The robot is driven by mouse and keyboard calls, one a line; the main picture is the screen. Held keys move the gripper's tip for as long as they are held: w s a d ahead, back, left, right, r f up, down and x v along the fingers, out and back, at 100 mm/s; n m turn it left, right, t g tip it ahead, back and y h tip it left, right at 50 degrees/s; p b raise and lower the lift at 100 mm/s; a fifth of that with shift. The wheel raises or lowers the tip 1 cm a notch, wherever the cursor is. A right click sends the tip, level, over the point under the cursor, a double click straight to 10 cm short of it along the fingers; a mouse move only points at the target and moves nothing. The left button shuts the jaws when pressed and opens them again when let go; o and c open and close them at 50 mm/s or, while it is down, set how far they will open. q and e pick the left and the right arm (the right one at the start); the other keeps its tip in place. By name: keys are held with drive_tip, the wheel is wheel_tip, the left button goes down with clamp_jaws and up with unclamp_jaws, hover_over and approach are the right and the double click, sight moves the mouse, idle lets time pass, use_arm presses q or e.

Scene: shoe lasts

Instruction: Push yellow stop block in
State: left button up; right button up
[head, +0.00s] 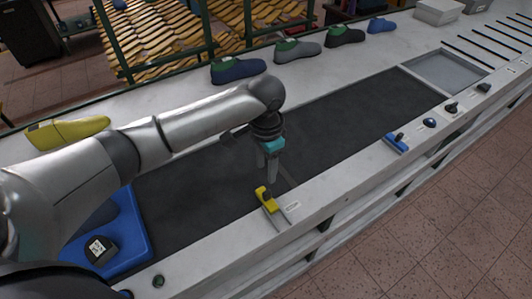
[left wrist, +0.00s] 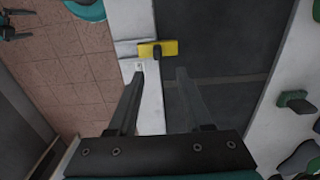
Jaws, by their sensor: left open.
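The yellow stop block (head: 266,199) sits at the near edge of the dark belt (head: 330,125), with a dark knob on it. In the left wrist view the yellow block (left wrist: 168,48) lies across the border between the white rail and the belt. My left gripper (head: 272,178) points down just behind the block, over the belt. In the left wrist view its two fingers (left wrist: 160,78) are spread apart, with nothing between them, and the block shows beyond their tips. I cannot tell whether a finger touches the block.
The white near rail (head: 330,198) carries a blue stop block (head: 396,143) and small knobs further right. A blue tray (head: 135,235) is at the lower left. Several shoe lasts, including a yellow one (head: 66,132), stand along the far ledge. The belt's middle is clear.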

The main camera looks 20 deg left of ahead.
use_arm(q)
drive_tip(key=shift+r, duration=2.15)
